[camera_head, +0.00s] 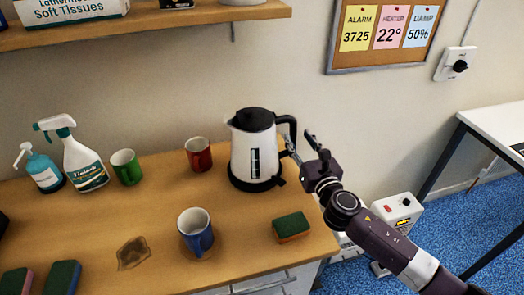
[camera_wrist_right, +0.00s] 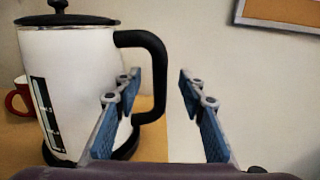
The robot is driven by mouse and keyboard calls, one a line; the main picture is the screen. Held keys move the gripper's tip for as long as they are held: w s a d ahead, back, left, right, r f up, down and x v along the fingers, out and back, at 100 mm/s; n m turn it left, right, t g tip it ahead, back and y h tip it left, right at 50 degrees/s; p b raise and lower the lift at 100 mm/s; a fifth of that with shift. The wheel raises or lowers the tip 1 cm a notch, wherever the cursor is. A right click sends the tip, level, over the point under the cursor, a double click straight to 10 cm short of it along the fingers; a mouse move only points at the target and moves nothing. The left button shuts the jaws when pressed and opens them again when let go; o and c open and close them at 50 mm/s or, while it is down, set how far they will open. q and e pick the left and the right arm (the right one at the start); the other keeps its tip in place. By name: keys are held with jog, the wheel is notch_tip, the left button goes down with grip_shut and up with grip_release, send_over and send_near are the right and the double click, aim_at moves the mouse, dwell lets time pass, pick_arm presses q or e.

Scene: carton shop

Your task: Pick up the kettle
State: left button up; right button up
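The white kettle (camera_head: 258,155) with a black lid and black handle stands upright on its black base on the wooden counter. My right gripper (camera_head: 296,138) is open at the kettle's right side, by the handle. In the right wrist view the kettle (camera_wrist_right: 75,75) fills the left half. There the open fingers (camera_wrist_right: 160,78) point forward, and the handle (camera_wrist_right: 158,70) shows between their tips. The left finger overlaps the gap between handle and body; I cannot tell whether it touches. My left gripper is out of view.
A red mug (camera_head: 199,155), a blue mug (camera_head: 195,232) and a green sponge (camera_head: 291,227) stand near the kettle. A green mug (camera_head: 126,168) and spray bottle (camera_head: 82,160) are farther left. A shelf (camera_head: 150,28) hangs above; the counter's right edge is close.

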aim_at(294, 131)
jog(key=shift+w+a+r, duration=0.15)
jog(key=shift+w, duration=0.3)
jog(key=w, duration=0.3)
jog(key=shift+a+p, duration=0.3)
jog(key=shift+p, duration=0.05)
jog(key=shift+w+a, duration=0.1)
jog(key=shift+w, duration=0.5)
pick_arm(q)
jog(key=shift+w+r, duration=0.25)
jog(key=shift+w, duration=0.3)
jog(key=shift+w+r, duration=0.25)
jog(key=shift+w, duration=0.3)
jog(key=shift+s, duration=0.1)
pick_arm(e)
jog(key=shift+c, duration=1.4)
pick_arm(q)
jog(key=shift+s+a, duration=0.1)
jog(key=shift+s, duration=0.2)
pick_arm(e)
grip_shut()
